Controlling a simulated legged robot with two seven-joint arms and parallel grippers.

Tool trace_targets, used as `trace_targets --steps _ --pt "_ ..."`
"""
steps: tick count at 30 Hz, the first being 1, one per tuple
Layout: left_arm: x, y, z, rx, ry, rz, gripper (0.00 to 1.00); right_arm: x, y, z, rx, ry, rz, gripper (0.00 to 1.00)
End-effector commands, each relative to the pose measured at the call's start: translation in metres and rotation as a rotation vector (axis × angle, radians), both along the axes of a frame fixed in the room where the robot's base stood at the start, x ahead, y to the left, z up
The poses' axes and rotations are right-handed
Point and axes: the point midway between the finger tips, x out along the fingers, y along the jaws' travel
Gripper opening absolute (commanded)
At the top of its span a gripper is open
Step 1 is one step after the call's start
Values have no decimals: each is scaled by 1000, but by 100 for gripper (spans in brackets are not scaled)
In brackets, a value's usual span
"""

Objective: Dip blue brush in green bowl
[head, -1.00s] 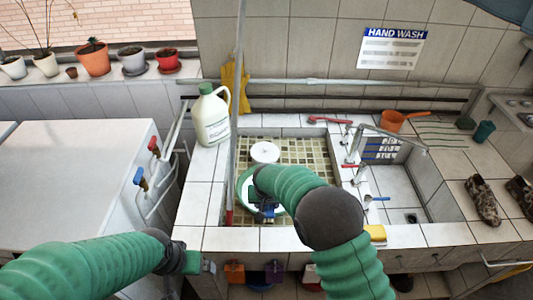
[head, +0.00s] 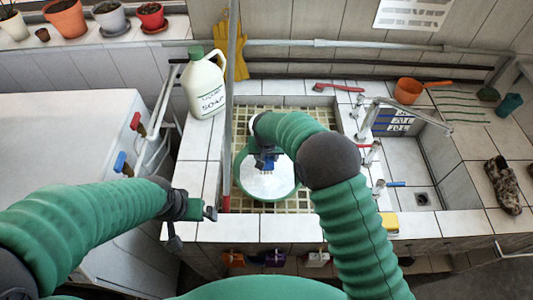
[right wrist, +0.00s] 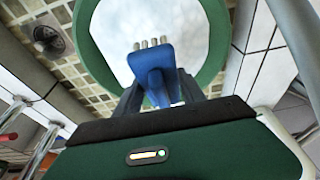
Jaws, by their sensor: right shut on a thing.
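The green bowl (head: 241,183) stands in the tiled sink and holds something white. It also fills the upper middle of the right wrist view (right wrist: 213,55), with its green rim around white contents. My right gripper (head: 264,154) is shut on the blue brush (right wrist: 152,66).
A soap jug (head: 204,85) stands on the left sink ledge, near a vertical pipe (head: 233,60). The faucet (head: 385,110), an orange dipper (head: 408,91), a red brush (head: 337,87) and a yellow sponge (head: 390,222) lie around the right side. A white counter (head: 60,150) is at left.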

Motion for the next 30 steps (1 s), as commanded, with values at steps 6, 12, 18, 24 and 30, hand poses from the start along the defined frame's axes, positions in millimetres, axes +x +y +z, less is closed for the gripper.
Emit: trace_targets --steps 6,12,18,24,30 --pt "0 0 -26 0 -1 0 100 -2 -1 -36 0 -2 0 15" --pt "0 0 -43 0 -1 0 100 -1 0 -63 0 -3 0 15" --pt "0 0 -49 0 -1 0 100 0 0 -74 1 -3 -1 15" --pt "0 0 -48 0 -1 0 100 -1 0 -72 1 -4 -1 15" --pt "0 0 -48 0 -1 0 100 -1 0 -73 1 -3 0 15"
